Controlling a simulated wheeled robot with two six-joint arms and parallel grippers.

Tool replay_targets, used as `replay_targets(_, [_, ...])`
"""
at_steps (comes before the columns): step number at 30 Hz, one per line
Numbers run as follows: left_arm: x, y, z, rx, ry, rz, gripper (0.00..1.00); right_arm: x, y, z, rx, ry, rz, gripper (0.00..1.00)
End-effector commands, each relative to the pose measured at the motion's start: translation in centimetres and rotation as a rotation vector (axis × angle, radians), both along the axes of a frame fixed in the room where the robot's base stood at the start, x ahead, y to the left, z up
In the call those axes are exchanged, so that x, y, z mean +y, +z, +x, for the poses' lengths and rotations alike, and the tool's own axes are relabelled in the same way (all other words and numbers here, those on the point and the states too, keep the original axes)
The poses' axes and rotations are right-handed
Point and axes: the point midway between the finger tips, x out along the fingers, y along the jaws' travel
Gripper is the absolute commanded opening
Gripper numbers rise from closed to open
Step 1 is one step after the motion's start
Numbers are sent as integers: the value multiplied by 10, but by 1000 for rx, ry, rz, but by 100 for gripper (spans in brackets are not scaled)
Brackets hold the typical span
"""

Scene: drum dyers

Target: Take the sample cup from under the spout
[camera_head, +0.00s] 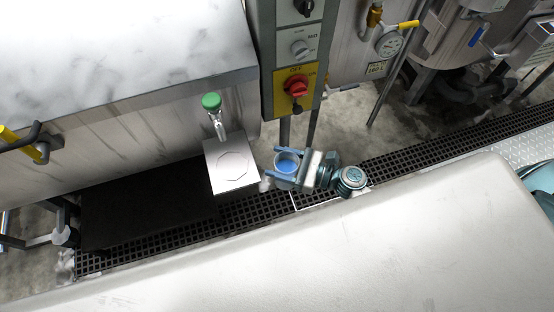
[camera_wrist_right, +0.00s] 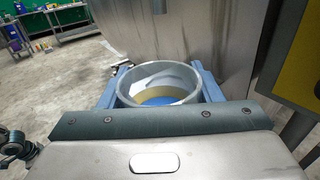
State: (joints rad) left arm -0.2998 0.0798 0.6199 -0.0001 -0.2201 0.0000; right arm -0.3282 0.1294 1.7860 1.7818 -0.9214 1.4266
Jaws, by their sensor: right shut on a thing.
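The sample cup (camera_head: 287,162) is a pale round cup with blue liquid inside. My right gripper (camera_head: 279,166) is shut on it, with a blue finger along each side. In the right wrist view the cup (camera_wrist_right: 160,84) stands between the two blue fingers (camera_wrist_right: 160,80), its rim facing up. The spout (camera_head: 217,125) with a green knob (camera_head: 211,101) is on the steel tank, over a square metal plate (camera_head: 231,163). The cup is to the right of the plate, apart from the spout. My left gripper is not in view.
A control box (camera_head: 292,90) with a red switch on yellow stands just behind the gripper. A black floor grating (camera_head: 400,160) runs below. A large pale surface (camera_head: 330,260) fills the front. A steel tank (camera_head: 130,130) stands at the left.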

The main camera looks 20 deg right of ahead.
Motion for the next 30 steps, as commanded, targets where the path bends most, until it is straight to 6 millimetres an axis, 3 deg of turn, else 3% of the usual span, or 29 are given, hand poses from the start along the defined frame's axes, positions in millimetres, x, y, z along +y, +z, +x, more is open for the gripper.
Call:
replay_targets(8, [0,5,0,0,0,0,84,0,5,-1,0,0,0,17])
replay_targets(30, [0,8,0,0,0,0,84,0,4,-45,0,0,0,17])
